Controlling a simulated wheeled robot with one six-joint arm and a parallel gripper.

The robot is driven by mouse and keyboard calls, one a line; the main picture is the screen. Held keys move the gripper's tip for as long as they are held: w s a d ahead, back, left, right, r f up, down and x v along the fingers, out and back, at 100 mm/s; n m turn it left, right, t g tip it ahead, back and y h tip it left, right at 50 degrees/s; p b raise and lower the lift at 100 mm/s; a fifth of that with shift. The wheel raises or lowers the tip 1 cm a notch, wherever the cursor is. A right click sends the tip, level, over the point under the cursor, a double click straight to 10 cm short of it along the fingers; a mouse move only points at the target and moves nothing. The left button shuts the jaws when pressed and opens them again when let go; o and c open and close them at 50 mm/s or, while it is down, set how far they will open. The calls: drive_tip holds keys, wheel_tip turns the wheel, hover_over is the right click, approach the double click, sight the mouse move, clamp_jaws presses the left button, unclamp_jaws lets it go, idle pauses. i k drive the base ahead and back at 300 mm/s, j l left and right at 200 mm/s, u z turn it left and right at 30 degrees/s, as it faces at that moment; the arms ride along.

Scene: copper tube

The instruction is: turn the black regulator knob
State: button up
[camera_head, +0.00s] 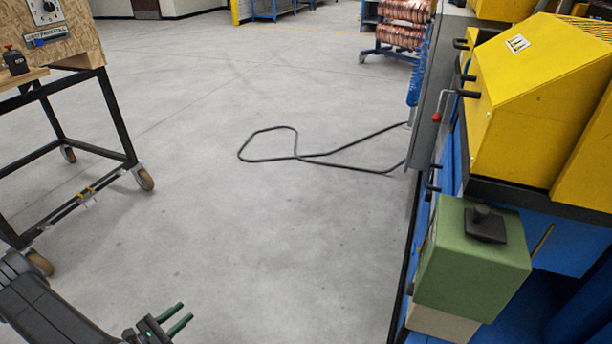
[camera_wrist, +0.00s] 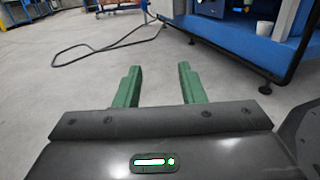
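A black knob (camera_head: 48,7) sits on a white dial plate on an upright wooden panel (camera_head: 72,38) at the upper left of the head view. The label below the dial is too small to read. My gripper (camera_head: 181,312) is at the bottom of the head view, well apart from the panel, over the floor. In the wrist view its two green fingers (camera_wrist: 158,67) stand apart with nothing between them. The knob does not show in the wrist view.
A black box with a red button (camera_head: 14,60) sits beside the panel on a wheeled black cart (camera_head: 117,120). A black cable (camera_head: 296,157) lies on the floor. A blue and yellow machine with a green box (camera_head: 470,262) stands right. The middle floor is otherwise clear.

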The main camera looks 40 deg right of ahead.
sight(427, 197)
drive_tip(key=i+l+z, duration=0.2)
drive_tip(key=z, duration=0.25)
drive_tip(key=i+z, duration=0.85)
drive_tip(key=i+j+z, duration=0.15)
drive_tip(key=z, duration=0.25)
drive_tip(key=i+l+z, duration=0.35)
drive_tip(key=i+l, duration=0.2)
drive_tip(key=i+l+z, duration=0.35)
drive_tip(key=i, duration=0.25)
